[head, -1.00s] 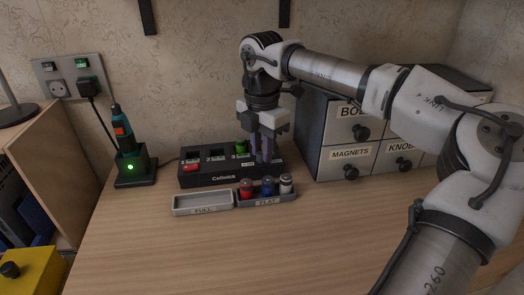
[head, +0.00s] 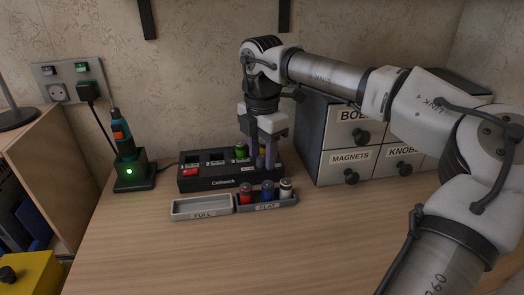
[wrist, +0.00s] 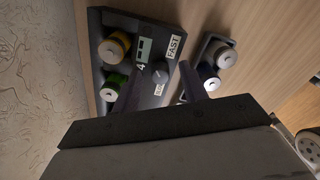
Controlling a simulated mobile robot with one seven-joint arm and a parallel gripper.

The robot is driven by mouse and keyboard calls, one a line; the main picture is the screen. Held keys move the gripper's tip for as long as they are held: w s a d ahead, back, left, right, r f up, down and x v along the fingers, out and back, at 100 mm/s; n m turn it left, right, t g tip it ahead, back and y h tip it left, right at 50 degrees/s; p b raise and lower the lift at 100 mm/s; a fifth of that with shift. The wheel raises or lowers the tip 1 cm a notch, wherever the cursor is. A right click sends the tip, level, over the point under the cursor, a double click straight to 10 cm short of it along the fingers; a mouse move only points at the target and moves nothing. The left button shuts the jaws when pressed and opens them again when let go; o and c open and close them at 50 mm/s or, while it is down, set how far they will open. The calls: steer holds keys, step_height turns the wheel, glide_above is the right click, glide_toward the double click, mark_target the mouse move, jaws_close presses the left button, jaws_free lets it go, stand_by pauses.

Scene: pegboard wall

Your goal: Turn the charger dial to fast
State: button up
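The black Cellnick charger (head: 222,184) sits on the desk against the wall, and it fills the upper middle of the wrist view (wrist: 152,20). Its round grey dial (wrist: 160,75) lies near a FAST label (wrist: 174,47) on one side and a SLOW label (wrist: 158,88) on the other. I cannot tell which label the dial points to. My gripper (head: 264,166) is pointing down over the charger's right end. In the wrist view my gripper (wrist: 163,72) is open, with one finger on each side of the dial and visible gaps.
A green battery (head: 240,150) stands in the charger beside my fingers; a yellow-banded one (wrist: 116,46) shows in the wrist view. The FLAT tray (head: 290,201) holds several batteries; the FULL tray (head: 202,212) is empty. Drawers (head: 345,135) stand right. The front desk is clear.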

mark_target(262, 157)
steer(key=shift+r, duration=3.75)
